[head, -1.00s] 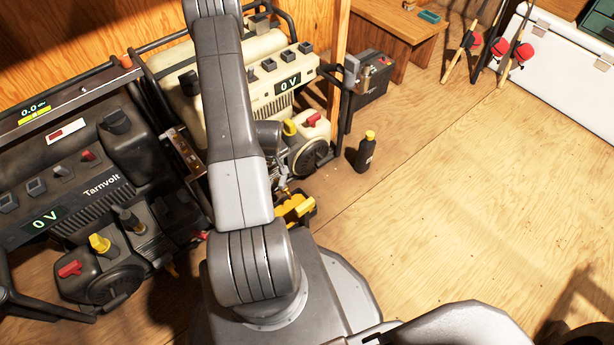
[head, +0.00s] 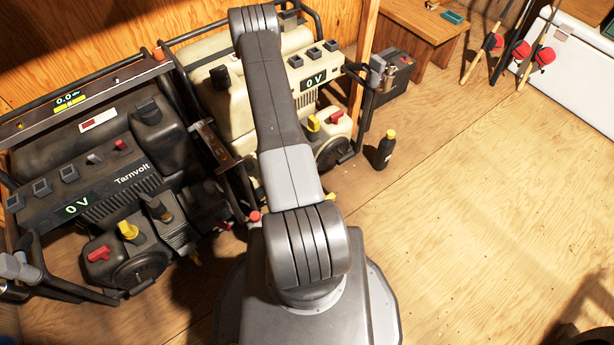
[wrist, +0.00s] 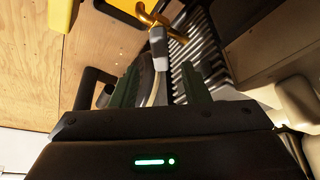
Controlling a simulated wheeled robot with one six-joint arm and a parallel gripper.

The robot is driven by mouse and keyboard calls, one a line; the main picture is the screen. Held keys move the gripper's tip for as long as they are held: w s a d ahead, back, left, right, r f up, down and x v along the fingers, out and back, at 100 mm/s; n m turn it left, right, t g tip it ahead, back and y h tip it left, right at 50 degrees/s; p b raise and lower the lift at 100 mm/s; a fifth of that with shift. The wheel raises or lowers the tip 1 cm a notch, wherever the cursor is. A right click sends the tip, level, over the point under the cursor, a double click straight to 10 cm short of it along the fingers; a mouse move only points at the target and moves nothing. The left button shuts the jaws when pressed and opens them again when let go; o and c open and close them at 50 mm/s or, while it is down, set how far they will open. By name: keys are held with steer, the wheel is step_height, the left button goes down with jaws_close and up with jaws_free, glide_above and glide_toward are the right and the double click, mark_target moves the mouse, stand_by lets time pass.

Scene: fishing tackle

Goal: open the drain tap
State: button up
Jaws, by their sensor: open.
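My gripper (wrist: 160,68) is open in the wrist view, with two dark green fingers apart. A brass fitting (wrist: 150,17), which looks like the drain tap, is at the top of that view, beyond the fingertips. A pale grey lever-like piece (wrist: 158,45) hangs below it, in line with the gap between the fingers. I cannot tell whether it touches them or which way the tap is set. In the head view my arm hides my gripper. A small brass piece (head: 195,258) shows low on the black generator (head: 120,180).
Ribbed metal fins (wrist: 190,65) are close beside the right finger. A yellow part (wrist: 62,25) is at upper left of the wrist view. The cream generator (head: 305,65) stands behind my arm. A black bottle (head: 384,152) stands right of it. The floor (head: 470,220) at right is clear.

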steer(key=b+x, duration=0.1)
steer(key=x, duration=0.8)
steer(key=shift+b, duration=0.35)
jaws_close()
